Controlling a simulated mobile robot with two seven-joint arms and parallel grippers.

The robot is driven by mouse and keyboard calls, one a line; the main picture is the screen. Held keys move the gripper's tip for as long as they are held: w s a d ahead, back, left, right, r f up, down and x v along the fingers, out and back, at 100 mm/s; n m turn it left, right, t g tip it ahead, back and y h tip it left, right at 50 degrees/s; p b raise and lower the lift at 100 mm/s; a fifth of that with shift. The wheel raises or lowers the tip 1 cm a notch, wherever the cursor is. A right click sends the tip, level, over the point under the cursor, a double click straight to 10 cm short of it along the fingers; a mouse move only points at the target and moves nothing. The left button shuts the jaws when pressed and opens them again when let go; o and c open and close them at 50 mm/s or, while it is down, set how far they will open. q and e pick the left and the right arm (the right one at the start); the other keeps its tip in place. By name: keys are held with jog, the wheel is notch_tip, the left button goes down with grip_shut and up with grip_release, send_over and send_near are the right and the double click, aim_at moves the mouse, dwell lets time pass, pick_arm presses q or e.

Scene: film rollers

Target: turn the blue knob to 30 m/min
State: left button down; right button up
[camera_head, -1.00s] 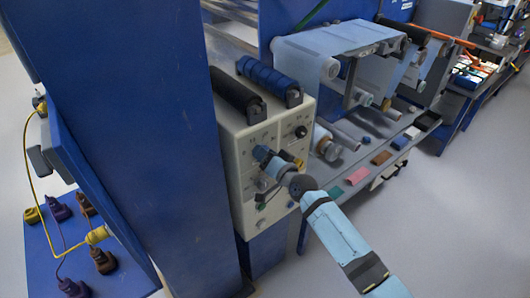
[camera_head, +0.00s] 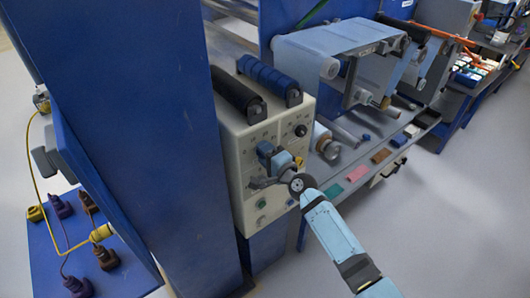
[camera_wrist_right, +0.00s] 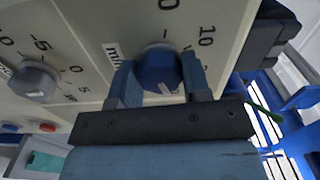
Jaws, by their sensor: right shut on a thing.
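The blue knob (camera_wrist_right: 158,70) sits on the front of a cream control panel (camera_wrist_right: 100,22) in the right wrist view. My right gripper (camera_wrist_right: 158,85) is shut on it, one light-blue finger on each side. A white line shows on the knob's near face. Printed numbers, including a 10, and a partly hidden "min" label surround the knob; its exact setting cannot be read. In the head view my right gripper (camera_head: 268,152) is against the panel and hides the knob. My left gripper is not in view.
A grey knob (camera_wrist_right: 33,80) with its own scale is beside the blue one. A black knob (camera_head: 300,131) is higher on the panel, below a black roller (camera_head: 236,92) and a blue roller (camera_head: 268,80). A blue column (camera_head: 165,150) stands close on the left.

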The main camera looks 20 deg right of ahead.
jog(key=shift+m, duration=0.3)
jog(key=o, duration=0.9)
jog(key=b+v, duration=0.1)
jog(key=v, duration=1.3)
jog(key=shift+b, duration=0.3)
jog(key=s+a+f+n+g+h, duration=0.1)
jog(key=s+f+n+g, duration=0.1)
jog(key=s+f+n, duration=0.3)
jog(key=s+a+f+n+g+h+p, duration=0.1)
jog(key=s+a+f+n+g, duration=0.1)
jog(key=s+f+n, duration=0.3)
jog(key=s+a+f+n+g+h+p, duration=0.1)
jog(key=s+f+n+g, duration=0.1)
jog(key=s+f+n, duration=0.4)
jog(key=shift+s+a+n, duration=0.15)
jog(key=shift+s+n, duration=0.25)
jog(key=shift+s, duration=2.5)
